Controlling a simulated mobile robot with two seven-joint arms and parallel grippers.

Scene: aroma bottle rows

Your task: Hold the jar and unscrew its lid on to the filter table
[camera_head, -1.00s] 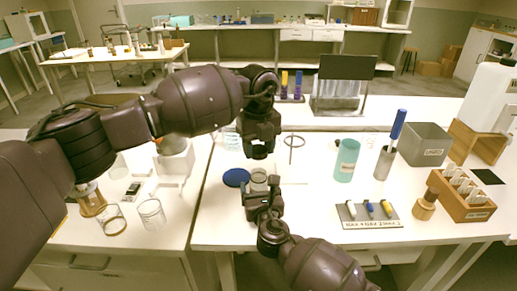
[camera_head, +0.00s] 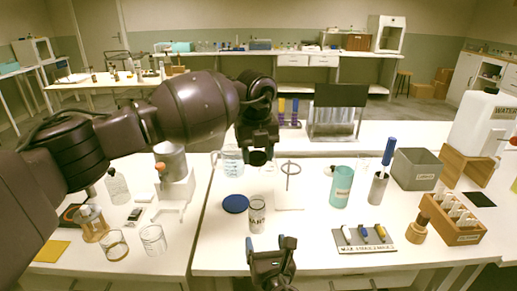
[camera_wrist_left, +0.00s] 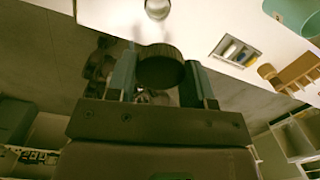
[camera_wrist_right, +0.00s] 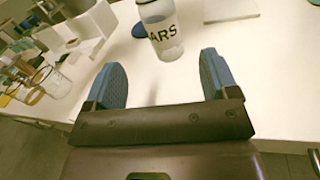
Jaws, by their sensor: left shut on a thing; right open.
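The clear glass jar (camera_head: 257,214) with dark lettering stands upright on the right-hand white table, with no lid visible on it. It also shows in the right wrist view (camera_wrist_right: 163,32). My left gripper (camera_head: 258,158) is above and behind the jar, pointing down. In the left wrist view it is shut on a dark round lid (camera_wrist_left: 161,66), apart from the jar. My right gripper (camera_head: 273,248) is open and empty, in front of the jar and apart from it. I cannot tell for sure which item is the filter table.
A blue disc (camera_head: 235,204) lies left of the jar. A ring stand (camera_head: 289,208) with a white base is behind it to the right.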

